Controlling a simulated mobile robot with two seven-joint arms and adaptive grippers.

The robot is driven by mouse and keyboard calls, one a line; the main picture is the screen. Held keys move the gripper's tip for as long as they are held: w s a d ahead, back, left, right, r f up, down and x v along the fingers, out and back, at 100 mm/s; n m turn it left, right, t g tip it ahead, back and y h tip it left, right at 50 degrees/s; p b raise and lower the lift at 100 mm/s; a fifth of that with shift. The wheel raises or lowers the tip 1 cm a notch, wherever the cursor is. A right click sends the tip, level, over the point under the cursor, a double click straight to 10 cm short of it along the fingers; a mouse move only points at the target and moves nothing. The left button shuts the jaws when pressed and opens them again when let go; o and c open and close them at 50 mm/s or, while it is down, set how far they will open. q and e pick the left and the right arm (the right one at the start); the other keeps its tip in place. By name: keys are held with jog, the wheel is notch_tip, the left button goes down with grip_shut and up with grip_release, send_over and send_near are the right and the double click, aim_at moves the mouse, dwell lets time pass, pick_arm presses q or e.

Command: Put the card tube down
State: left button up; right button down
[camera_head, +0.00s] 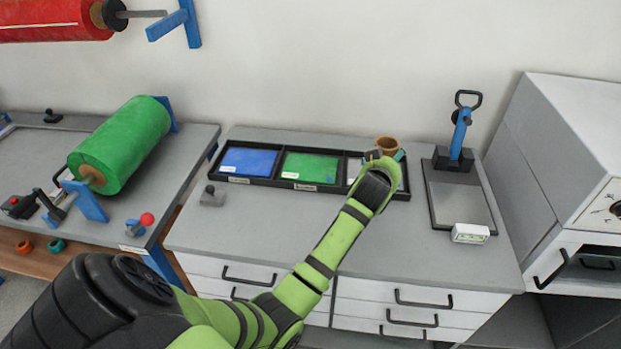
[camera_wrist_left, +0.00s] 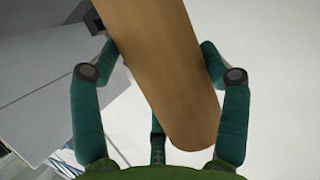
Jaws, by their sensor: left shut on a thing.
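The brown card tube (camera_wrist_left: 165,75) lies between the teal fingers of my left gripper (camera_wrist_left: 158,50) in the left wrist view, and the gripper is shut on it. In the head view the open top end of the tube (camera_head: 387,142) shows just beyond my left gripper (camera_head: 388,157), at the right end of the black tray. My wrist hides most of the tube there. I cannot tell whether its lower end touches anything. My right gripper is not in view.
The black tray (camera_head: 262,182) has a blue sheet (camera_head: 248,161), a green sheet (camera_head: 310,168) and a partly hidden right compartment. A press with a blue post (camera_head: 460,135) stands at right, a white box (camera_head: 470,233) before it. The bench front (camera_head: 400,250) is clear. A green roll (camera_head: 122,145) is at left.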

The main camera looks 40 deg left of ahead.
pick_arm(q)
jog(key=s+a+f+p, duration=0.1)
jog(key=s+a+f, duration=0.1)
jog(key=s+f, duration=0.1)
jog(key=s+a+f+p, duration=0.2)
jog(key=s+f, duration=0.1)
jog(key=f, duration=0.1)
jog(key=s+a+f+p, duration=0.1)
jog(key=s+a+f, duration=0.1)
jog(key=s+f, duration=0.1)
jog(key=shift+s+a+f, duration=0.35)
jog(key=shift+s, duration=0.2)
jog(key=o, duration=1.2)
jog(key=shift+c, duration=0.2)
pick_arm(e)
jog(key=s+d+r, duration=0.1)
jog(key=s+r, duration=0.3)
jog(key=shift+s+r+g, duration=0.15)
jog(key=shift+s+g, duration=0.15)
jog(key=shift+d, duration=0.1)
pick_arm(q)
jog(key=shift+r+p, duration=0.1)
jog(key=shift+p, duration=0.2)
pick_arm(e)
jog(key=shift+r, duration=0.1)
